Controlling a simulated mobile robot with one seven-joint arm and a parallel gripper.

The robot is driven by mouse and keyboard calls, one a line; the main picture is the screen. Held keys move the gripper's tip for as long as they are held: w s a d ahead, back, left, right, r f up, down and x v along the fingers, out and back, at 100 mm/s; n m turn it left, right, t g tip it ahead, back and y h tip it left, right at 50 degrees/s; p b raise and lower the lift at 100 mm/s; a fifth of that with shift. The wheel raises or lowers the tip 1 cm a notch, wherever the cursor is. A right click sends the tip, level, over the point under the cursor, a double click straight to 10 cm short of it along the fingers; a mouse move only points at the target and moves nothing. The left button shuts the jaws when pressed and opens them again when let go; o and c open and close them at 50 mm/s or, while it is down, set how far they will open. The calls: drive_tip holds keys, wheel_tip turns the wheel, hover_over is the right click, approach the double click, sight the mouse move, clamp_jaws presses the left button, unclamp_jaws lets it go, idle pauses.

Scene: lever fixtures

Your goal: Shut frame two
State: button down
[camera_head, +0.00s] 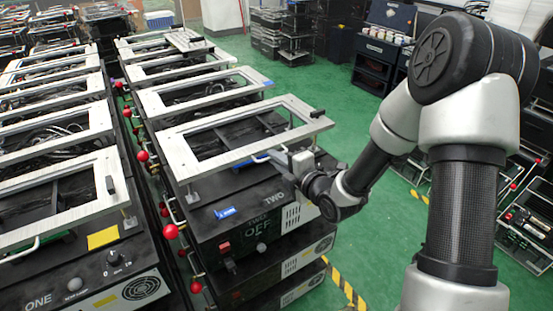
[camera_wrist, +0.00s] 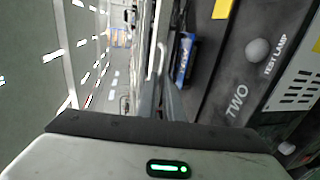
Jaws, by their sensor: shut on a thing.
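Frame two is a pale metal rectangular frame (camera_head: 178,157) above the black box marked TWO (camera_head: 262,205) in the head view. It stands raised above the box, with a dark gap under it. My gripper (camera_head: 283,160) is at the frame's near right side, below its edge. In the wrist view, my gripper (camera_wrist: 166,100) is shut on a thin light bar, the handle of frame two (camera_wrist: 157,55). The exact contact is partly hidden by the fingers. The box's front panel, with TWO and TEST LAMP lettering (camera_wrist: 270,60), shows at the right of the wrist view.
Box ONE (camera_head: 75,285), with its own raised frame (camera_head: 60,195), stands close at the left. A red ball knob (camera_head: 170,231) sticks out in the narrow gap between the boxes. More framed boxes stand behind. Green floor (camera_head: 380,235) is free at the right.

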wheel_tip(320, 180, up, 2)
drive_tip(key=shift+r+g+h+p, duration=0.1)
drive_tip(key=shift+g+h+p, duration=0.25)
drive_tip(key=shift+p, duration=0.2)
drive_tip(key=c, duration=1.9)
unclamp_jaws()
